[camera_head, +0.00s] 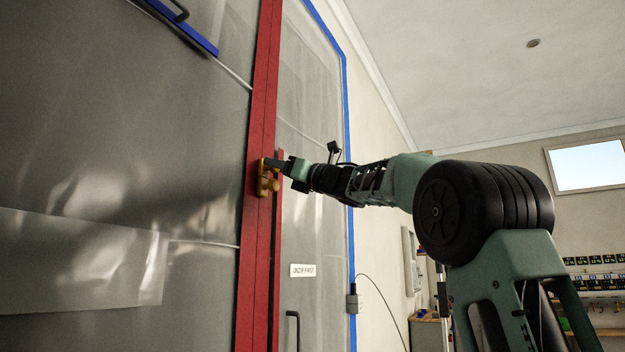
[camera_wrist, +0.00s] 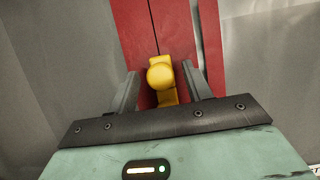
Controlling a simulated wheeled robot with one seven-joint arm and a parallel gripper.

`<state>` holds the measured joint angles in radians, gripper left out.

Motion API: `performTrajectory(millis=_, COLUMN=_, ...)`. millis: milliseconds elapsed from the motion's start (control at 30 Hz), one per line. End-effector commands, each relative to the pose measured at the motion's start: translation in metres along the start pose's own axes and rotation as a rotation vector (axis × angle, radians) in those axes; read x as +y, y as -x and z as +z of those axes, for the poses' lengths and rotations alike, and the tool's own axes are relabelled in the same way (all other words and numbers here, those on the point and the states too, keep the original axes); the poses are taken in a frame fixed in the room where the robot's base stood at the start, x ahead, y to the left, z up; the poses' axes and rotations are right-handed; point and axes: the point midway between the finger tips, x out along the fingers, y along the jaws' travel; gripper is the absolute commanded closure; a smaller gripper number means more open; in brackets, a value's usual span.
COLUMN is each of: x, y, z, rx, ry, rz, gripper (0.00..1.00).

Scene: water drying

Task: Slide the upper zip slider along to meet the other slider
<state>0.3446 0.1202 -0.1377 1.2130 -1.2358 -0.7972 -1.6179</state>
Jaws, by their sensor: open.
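A red zip strip (camera_head: 262,110) runs up a grey plastic sheet wall and also shows in the wrist view (camera_wrist: 172,30). A yellow zip slider (camera_head: 264,184) sits on the strip in front of my gripper (camera_head: 278,170). In the wrist view, the yellow slider (camera_wrist: 161,78) has a rounded knob and lies between the two fingers of my gripper (camera_wrist: 162,90). The fingers are open, one on each side of it, with a gap visible on both sides. The head view shows yellow parts one above the other, but I cannot clearly separate two sliders.
Grey plastic sheeting (camera_head: 120,130) fills the left, with a blue bar (camera_head: 185,30) at top. A label (camera_head: 302,270) and a dark handle (camera_head: 292,325) are right of the strip. Blue tape (camera_head: 350,200) edges the sheet. A grey box with a cable (camera_head: 353,302) hangs there.

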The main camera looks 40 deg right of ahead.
Motion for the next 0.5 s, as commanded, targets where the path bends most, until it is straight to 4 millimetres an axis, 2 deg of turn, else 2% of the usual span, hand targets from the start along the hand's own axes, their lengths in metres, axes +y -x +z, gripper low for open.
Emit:
performTrajectory(millis=33, x=0.000, y=0.013, z=-0.002, rx=-0.001, ry=0.001, rz=-0.004, gripper=0.50)
performTrajectory(millis=200, x=-0.001, y=0.053, z=-0.002, rx=0.000, ry=0.001, rz=-0.005, gripper=0.50)
performTrajectory(millis=500, x=0.000, y=0.119, z=-0.001, rx=-0.001, ry=0.001, rz=-0.004, gripper=0.50)
